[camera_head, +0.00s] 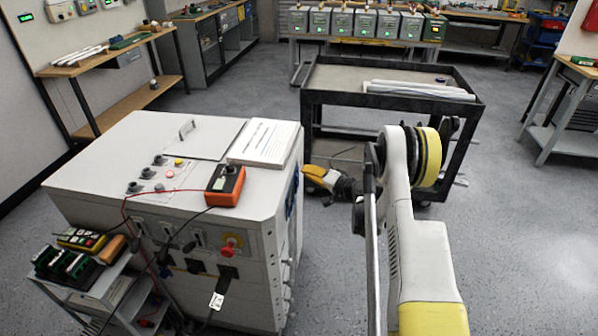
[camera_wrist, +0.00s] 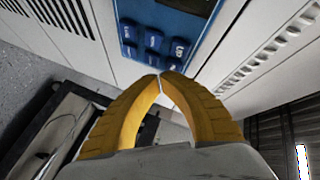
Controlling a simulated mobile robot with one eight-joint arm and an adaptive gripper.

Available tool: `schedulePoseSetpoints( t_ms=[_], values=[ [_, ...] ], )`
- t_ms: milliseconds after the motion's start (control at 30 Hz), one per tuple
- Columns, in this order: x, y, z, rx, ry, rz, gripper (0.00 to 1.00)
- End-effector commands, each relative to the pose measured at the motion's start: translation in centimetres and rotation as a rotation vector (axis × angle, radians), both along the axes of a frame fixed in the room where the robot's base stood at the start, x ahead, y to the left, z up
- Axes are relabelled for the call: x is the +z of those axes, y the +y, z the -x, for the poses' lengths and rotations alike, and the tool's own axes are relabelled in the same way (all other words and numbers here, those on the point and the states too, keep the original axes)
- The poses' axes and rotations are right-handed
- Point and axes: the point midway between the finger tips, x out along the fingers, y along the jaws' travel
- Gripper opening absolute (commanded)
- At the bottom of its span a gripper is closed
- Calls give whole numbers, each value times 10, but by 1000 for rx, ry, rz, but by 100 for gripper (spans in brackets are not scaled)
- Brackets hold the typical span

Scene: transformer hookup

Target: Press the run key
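A blue control panel (camera_wrist: 166,20) with several dark blue keys (camera_wrist: 153,38) and part of a dark display shows in the wrist view. The key labels are too small to read surely, so I cannot tell which is the run key. My gripper (camera_wrist: 160,76) has its yellow fingers shut, tips together and empty, at the panel's lower edge just below the bottom row of keys. I cannot tell whether the tips touch it. In the head view my gripper (camera_head: 315,180) is beside the right side of the white cabinet (camera_head: 258,215), where the blue panel (camera_head: 292,195) shows edge-on.
An orange meter (camera_head: 226,185), a paper stack (camera_head: 264,142) and knobs (camera_head: 160,172) are on the cabinet top. A dark cart (camera_head: 385,98) stands behind my arm. A small side cart (camera_head: 100,290) stands at front left.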

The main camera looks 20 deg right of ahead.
Motion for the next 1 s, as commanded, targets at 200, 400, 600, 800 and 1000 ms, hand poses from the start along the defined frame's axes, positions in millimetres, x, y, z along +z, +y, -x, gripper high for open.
schedulePoseSetpoints(
  t_ms=[200, 400, 600, 800, 1000],
  values=[
    [0, -5, 3, -1, -1, 0, 0],
    [0, -5, 3, -1, -1, 0, 0],
    [0, -13, 9, -2, 1, -1, 0],
    [0, -30, 20, -2, 0, -1, 0],
    [0, -45, 30, -1, 0, 0, 0]
  ],
)
